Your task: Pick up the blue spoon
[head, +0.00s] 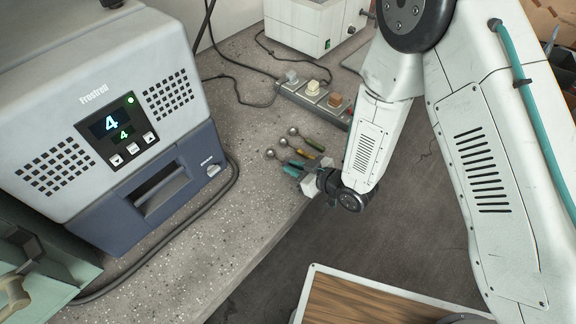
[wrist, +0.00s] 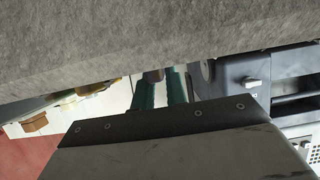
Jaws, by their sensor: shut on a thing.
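Three small spoons with metal bowls lie side by side near the front edge of the bench. The blue spoon (head: 271,153) is the nearest to the Frostrail machine; its bowl shows, and its handle is mostly hidden by my gripper. My gripper (head: 290,166) has teal fingers closed around that handle. In the wrist view, a dark bluish piece (wrist: 153,76) of the handle shows between the fingers (wrist: 160,92). The spoon is at or very close to the bench top; I cannot tell if it is clear of it.
A green-handled spoon (head: 313,143) and an orange-handled spoon (head: 303,154) lie just beyond. The Frostrail machine (head: 120,120) stands at left on the bench (head: 200,255). A power strip (head: 313,96) and a white box (head: 305,27) are behind. A wooden-topped surface (head: 365,300) is below the bench.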

